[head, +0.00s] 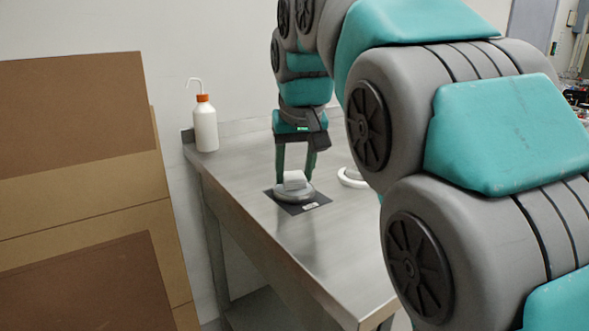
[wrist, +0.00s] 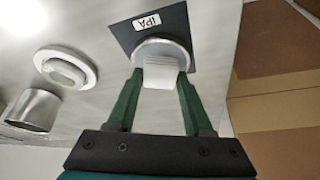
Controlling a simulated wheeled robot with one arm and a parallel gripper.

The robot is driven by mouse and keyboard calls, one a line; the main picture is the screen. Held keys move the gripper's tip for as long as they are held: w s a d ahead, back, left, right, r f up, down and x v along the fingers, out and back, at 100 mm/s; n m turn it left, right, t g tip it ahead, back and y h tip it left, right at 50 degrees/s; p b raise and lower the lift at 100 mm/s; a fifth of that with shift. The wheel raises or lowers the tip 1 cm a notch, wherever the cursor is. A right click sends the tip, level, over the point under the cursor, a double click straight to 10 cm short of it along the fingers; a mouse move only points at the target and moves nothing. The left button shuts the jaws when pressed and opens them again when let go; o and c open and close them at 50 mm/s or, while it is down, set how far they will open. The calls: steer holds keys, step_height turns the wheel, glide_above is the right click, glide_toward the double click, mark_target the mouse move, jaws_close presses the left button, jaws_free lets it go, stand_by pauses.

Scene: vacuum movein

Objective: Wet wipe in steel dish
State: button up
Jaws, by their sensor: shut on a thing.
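My gripper (head: 296,172) points down over the dark mat and is shut on a white folded wipe (head: 295,180). The wrist view shows the wipe (wrist: 160,74) between the two green fingers (wrist: 160,82). The round steel dish (head: 293,196) is directly below the wipe and sits on the mat; it also shows in the wrist view (wrist: 162,47). The wipe overlaps the dish in both views. I cannot tell whether it touches the dish floor.
The dark mat (wrist: 124,33) bears an "IPA" label. A white round dish (wrist: 46,65) with a pale piece in it and a steel cup (wrist: 35,108) stand beside it. A white bottle (head: 205,127) stands at the steel table's (head: 252,205) back left corner. Brown boards (head: 75,180) lean left.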

mark_target(294, 176)
steer(key=shift+f, duration=0.35)
stand_by(0.7)
steer(key=shift+r, duration=0.15)
steer(key=shift+r+p, duration=0.75)
steer(key=shift+r, duration=2.65)
steer(key=shift+s, duration=0.15)
